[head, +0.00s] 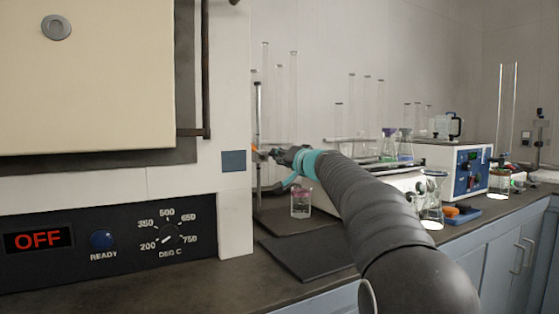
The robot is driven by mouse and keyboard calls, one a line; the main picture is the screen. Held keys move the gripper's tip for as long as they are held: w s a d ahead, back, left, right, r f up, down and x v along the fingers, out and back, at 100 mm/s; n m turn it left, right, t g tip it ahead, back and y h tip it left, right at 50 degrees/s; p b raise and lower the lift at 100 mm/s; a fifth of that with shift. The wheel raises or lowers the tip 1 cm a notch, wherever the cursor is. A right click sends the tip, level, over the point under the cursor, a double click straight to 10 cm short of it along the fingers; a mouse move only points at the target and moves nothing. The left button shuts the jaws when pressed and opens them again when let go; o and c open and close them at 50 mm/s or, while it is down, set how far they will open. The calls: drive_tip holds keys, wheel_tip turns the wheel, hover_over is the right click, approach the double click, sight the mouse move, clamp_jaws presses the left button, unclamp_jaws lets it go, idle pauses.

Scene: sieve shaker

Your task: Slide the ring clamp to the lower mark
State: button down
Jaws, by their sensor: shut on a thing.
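A thin upright stand rod (258,112) rises from the dark bench mat just right of the furnace's side. My gripper (272,153) reaches in from the right at mid-height on this rod and is shut on the ring clamp, small and mostly hidden by the fingers. A small orange spot shows at the rod beside the fingertips. The clamp's ring and the lower mark cannot be made out. A small glass beaker (300,204) with a pinkish rim stands on the bench below and right of my gripper.
A large furnace (90,80) with an "OFF" display fills the left, close to the rod. Tall glass tubes (293,95) stand behind. A bare dark mat (308,256) lies in front.

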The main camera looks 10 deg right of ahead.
wheel_tip(320, 180, down, 6)
drive_tip(key=b, duration=0.5)
drive_tip(key=shift+r, duration=0.35)
drive_tip(key=c, duration=0.9)
unclamp_jaws()
drive_tip(key=v, duration=1.2)
